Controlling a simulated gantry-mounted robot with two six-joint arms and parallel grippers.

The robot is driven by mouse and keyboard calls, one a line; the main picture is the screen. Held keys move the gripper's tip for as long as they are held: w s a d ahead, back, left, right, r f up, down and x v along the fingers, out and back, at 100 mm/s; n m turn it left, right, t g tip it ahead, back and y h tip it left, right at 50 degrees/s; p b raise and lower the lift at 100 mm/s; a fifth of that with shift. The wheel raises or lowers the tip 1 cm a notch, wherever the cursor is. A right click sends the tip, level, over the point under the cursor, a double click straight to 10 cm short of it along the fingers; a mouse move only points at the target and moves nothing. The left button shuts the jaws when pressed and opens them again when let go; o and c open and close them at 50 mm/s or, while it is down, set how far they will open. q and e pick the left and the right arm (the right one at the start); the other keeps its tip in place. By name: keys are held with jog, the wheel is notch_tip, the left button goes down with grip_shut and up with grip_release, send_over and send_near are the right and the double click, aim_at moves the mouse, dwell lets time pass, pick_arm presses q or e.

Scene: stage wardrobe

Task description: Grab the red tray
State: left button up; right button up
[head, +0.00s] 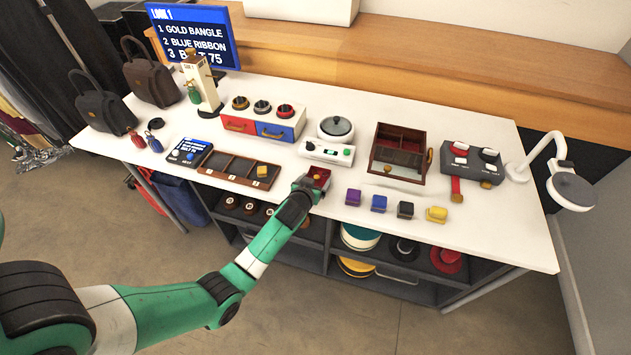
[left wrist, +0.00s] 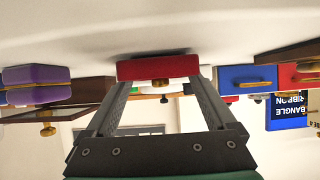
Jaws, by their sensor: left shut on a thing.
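The small red tray (head: 322,172) is on the white table near its front edge, at the tip of my left arm. My left gripper (head: 309,186) is shut on the red tray and partly covers it in the head view. In the left wrist view the red tray (left wrist: 158,67) shows as a red front with a gold knob, between the two fingertips of my left gripper (left wrist: 160,85). That view looks upside down, with the tray close to the white table surface. My right gripper is in neither view.
A brown compartment tray (head: 238,171) lies left of the red tray. Purple (head: 353,197), blue, black and yellow small boxes stand to its right. A drawer unit (head: 263,121), a white scale (head: 327,150) and a wooden case (head: 398,153) stand behind.

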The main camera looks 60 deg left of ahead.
pick_arm(q)
notch_tip(320, 180, up, 3)
jog(key=shift+r+p, duration=0.1)
jog(key=shift+p, duration=0.65)
jog(key=a+r+p+v, duration=0.1)
jog(key=p+v, duration=0.7)
jog(key=v, duration=0.8)
jog(key=shift+s+d+r, duration=0.2)
jog(key=shift+s+r, duration=0.15)
